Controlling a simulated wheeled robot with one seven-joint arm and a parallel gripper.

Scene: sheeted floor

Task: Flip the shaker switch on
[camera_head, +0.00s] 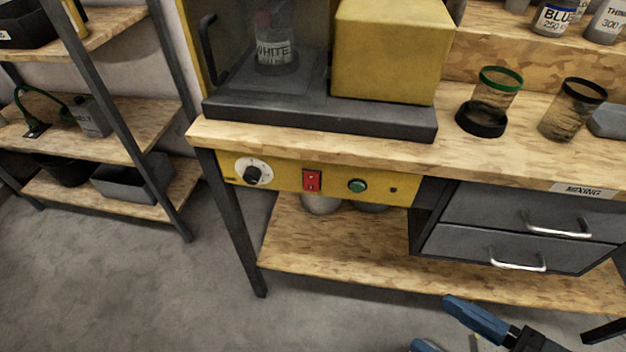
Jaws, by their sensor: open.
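The red rocker switch (312,181) is set in the yellow control panel (285,188) under the front edge of the bench. Its rocker position is too small to tell. The shaker (320,112) stands on the bench above, with a dark base and a yellow housing. A container labelled WHITE (276,50) sits inside its left bay behind a dark clear front. My gripper (432,325) is at the bottom right, low in front of the bench. Its blue fingers are apart and empty, well below and right of the switch. The lower finger is mostly cut off by the frame.
A dial (253,173) is left of the switch; a green button (357,186) is right. Grey drawers (530,212) with protruding handles and a lower shelf (350,262) are nearby. Jars (497,88) stand on the bench. Shelving (110,130) is at left; floor between is clear.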

